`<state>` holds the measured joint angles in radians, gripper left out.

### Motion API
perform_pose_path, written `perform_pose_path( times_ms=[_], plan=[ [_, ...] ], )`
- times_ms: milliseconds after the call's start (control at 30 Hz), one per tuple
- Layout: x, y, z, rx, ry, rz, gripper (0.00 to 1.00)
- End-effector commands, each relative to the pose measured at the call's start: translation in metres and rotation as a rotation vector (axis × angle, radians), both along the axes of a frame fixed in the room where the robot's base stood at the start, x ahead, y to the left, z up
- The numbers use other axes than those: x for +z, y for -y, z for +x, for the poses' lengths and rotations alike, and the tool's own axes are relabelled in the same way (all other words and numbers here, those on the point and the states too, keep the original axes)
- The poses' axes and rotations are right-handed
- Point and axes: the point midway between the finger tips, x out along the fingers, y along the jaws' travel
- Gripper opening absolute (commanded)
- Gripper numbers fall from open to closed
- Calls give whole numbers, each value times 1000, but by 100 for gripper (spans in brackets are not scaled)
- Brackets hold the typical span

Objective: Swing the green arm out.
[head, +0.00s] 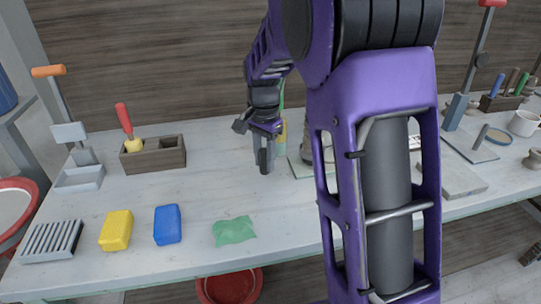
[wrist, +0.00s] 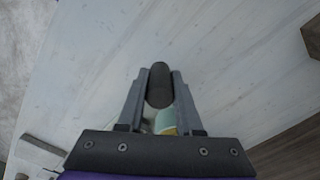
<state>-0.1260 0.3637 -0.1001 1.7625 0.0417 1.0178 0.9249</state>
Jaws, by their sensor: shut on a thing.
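A green upright piece (head: 281,95), perhaps part of the green arm, shows in the head view just behind my gripper. A yellow part and a pale green part (head: 280,146) sit below it. Most of it is hidden behind my own arm. My gripper (head: 264,158) is shut on a dark rounded grip, above the tabletop. In the wrist view the dark grip (wrist: 159,85) stands between the two fingers. A pale green round piece (wrist: 166,116) with a yellow part shows close behind it. How the grip joins the green arm cannot be seen.
Left on the table (head: 200,190) are a wooden box (head: 165,159), an orange-handled lever (head: 47,71), a slatted rack (head: 52,240), a yellow sponge (head: 116,230), a blue sponge (head: 167,225) and a green cloth (head: 233,230). Boards and a red-handled lever (head: 492,3) stand right.

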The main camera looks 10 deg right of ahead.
Motion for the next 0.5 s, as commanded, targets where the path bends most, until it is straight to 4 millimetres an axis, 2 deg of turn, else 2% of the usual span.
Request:
perform_pose_path(
  times_ms=[500],
  plan=[
    [4, -50, 34, -255, 2, 0, 0]
  ],
)
